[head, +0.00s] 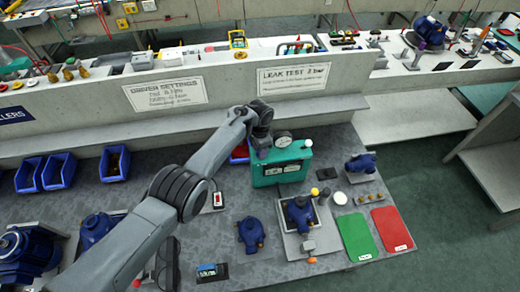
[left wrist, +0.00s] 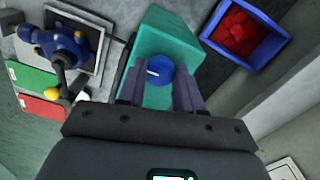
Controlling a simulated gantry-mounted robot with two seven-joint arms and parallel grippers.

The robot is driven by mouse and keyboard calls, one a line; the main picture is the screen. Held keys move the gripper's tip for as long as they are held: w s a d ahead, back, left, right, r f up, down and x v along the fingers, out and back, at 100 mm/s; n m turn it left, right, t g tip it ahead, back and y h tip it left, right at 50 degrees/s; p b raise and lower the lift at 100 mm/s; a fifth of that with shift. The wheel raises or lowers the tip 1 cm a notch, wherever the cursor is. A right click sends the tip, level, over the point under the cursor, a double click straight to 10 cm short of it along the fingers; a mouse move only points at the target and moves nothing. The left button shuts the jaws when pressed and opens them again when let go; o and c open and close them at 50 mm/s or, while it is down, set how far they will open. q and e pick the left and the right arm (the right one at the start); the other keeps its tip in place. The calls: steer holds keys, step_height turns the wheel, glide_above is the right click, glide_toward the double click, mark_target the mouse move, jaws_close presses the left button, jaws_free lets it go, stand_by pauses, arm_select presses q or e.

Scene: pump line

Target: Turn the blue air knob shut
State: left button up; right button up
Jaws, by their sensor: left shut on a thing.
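The round blue air knob (left wrist: 160,68), with a short white mark lying roughly across the picture, is on top of this box. My left gripper (head: 262,153) points down over the box top. In the left wrist view its two fingers (left wrist: 160,88) are on either side of the knob and shut on it. In the head view the gripper hides the knob. My right gripper is not in view.
A blue pump (head: 300,212) sits on a fixture plate just in front of the box. A green mat (head: 357,236) and a red mat (head: 391,229) lie at right. A blue bin with red parts (left wrist: 243,30) is close behind the box. Another pump (head: 250,234) stands left of the fixture.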

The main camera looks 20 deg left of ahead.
arm_select(q)
steer(key=o, duration=1)
steer(key=shift+o, duration=0.2)
steer(key=shift+r, duration=0.1)
step_height(320, 180, up, 11)
steer(key=p, duration=0.3)
steer(key=shift+p, duration=0.35)
steer(key=shift+f, duration=0.3)
